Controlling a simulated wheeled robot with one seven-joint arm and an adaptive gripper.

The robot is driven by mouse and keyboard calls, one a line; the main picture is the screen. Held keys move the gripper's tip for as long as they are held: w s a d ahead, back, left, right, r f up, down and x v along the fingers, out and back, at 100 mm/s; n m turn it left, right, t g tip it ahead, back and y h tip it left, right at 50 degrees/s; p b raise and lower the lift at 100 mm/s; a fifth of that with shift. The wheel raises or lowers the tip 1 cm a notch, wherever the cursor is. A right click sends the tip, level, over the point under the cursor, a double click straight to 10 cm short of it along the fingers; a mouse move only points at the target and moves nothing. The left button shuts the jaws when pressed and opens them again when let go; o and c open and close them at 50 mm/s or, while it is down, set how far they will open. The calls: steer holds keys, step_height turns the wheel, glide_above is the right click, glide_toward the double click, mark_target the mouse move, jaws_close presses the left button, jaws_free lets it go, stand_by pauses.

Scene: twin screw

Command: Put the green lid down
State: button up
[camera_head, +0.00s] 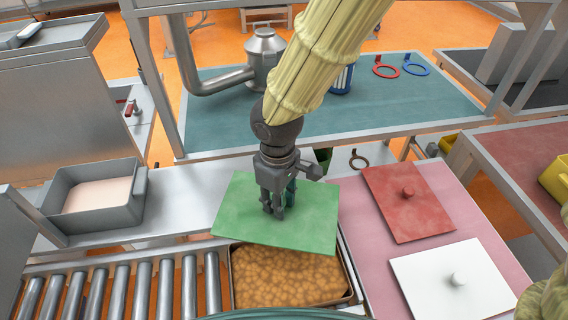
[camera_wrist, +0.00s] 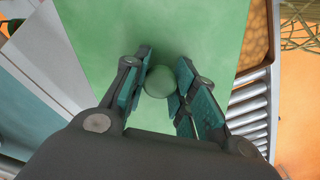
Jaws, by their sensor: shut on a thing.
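The green lid (camera_head: 300,231) is a flat square plate. It lies partly over the far end of a tray of orange-brown lumpy contents (camera_head: 290,277), and I cannot tell whether it touches the tray. My gripper (camera_head: 276,212) is above the lid, with its fingers shut on the lid's round green knob. In the wrist view my gripper (camera_wrist: 158,85) has its two fingers on either side of the knob (camera_wrist: 159,82), and the green lid (camera_wrist: 150,30) fills the middle. The fingers hide part of the knob in the head view.
A red lid (camera_head: 398,215) and a white lid (camera_head: 430,280) lie on the pink surface (camera_head: 362,250) at right. A roller conveyor (camera_head: 130,290) and a grey bin (camera_head: 100,222) are at left. A teal table (camera_head: 220,122) with a metal vessel (camera_head: 264,55) stands behind.

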steer(key=w+p, duration=0.1)
steer(key=w, duration=0.3)
steer(key=w+p, duration=0.2)
steer(key=w, duration=0.3)
steer(key=w+d+f+p, duration=0.1)
steer(key=w, duration=0.4)
steer(key=shift+f, duration=0.1)
steer(key=shift+w+d+f+p, duration=0.15)
steer(key=shift+f+p, duration=0.9)
steer(key=shift+f, duration=0.8)
steer(key=shift+f, duration=0.1)
steer(key=o, duration=1.1)
steer(key=shift+c, duration=0.2)
step_height(320, 180, up, 12)
steer(key=b, duration=0.2)
steer(key=shift+b, duration=0.4)
